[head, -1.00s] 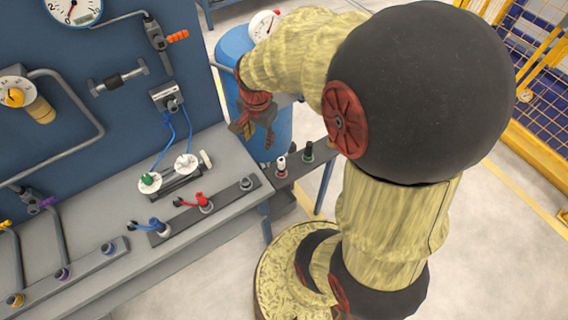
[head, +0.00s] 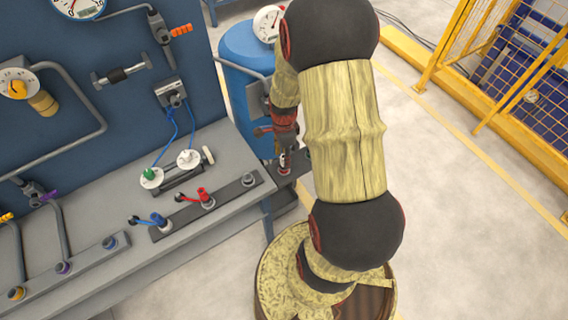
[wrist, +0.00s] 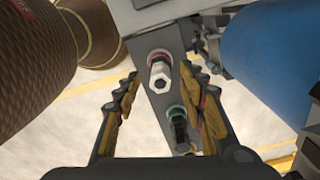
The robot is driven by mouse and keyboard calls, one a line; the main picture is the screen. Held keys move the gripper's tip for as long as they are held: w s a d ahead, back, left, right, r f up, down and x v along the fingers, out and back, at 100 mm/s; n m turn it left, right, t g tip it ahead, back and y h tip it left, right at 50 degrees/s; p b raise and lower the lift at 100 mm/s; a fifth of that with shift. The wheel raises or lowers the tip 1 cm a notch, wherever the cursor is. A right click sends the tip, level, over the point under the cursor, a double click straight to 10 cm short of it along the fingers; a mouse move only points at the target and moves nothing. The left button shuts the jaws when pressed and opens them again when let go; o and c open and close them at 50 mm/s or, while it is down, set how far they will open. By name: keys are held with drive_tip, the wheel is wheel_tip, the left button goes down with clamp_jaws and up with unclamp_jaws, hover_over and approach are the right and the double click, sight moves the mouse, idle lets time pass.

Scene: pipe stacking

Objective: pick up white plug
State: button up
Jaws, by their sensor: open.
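The white plug (wrist: 158,72) sits upright in a socket with a red ring on a small dark shelf. In the wrist view it lies between and just beyond the fingertips of my gripper (wrist: 155,80). The two fingers are spread apart on either side of it, and the gripper is open and empty. In the head view my gripper (head: 284,150) is over the shelf, and only a small part of the white plug (head: 283,164) shows below it. A black plug with a green ring (wrist: 178,122) stands on the same shelf, nearer the palm in the wrist view.
A blue tank (head: 240,90) stands behind the shelf. The grey bench (head: 225,215) to the left carries a red-handled plug (head: 204,197), a blue-handled plug (head: 158,221) and two white discs with cables. A yellow fence (head: 500,90) is at the right, with open floor before it.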

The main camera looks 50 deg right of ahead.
drive_tip(key=shift+f, duration=0.8)
drive_tip(key=shift+c, duration=0.6)
clamp_jaws()
